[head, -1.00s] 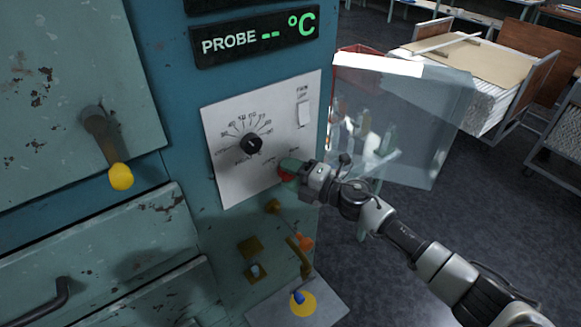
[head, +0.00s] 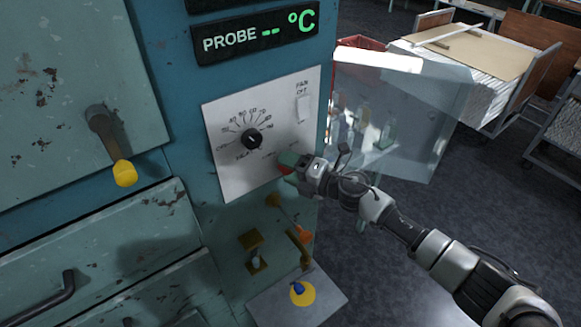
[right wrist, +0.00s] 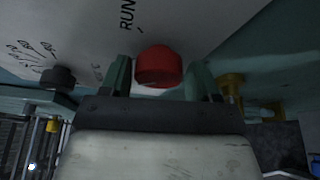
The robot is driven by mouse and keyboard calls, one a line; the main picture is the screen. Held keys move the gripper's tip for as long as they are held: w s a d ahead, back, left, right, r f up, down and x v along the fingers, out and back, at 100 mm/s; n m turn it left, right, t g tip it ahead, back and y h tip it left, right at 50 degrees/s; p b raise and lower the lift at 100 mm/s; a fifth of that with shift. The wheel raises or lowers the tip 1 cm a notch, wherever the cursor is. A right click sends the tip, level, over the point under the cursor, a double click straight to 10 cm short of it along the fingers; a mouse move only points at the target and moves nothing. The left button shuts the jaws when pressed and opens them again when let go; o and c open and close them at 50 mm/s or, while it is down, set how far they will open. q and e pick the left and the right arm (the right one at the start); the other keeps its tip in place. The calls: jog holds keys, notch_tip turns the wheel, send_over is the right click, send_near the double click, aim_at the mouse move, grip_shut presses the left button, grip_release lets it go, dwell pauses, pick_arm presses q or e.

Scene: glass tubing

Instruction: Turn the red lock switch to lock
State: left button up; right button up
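The red lock switch is a round red knob (right wrist: 157,66) on the white control panel, near the printed word RUN in the right wrist view. In the head view only a bit of its red (head: 286,170) shows at the panel's lower right edge, beside my green fingertips. My right gripper (head: 291,163) reaches the panel from the right. In the right wrist view its two green fingers (right wrist: 160,80) stand apart on either side of the knob, with a narrow gap visible at each side. The knob's pointer mark is not visible. My left gripper is not in view.
The panel (head: 228,180) carries a black dial (head: 252,139) and a white fan switch (head: 304,108). A clear glass-like box (head: 395,110) stands close behind my right arm. Open floor lies to the right.

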jog(key=shift+o, duration=0.9)
jog(key=b+v, duration=0.2)
jog(key=v, duration=0.9)
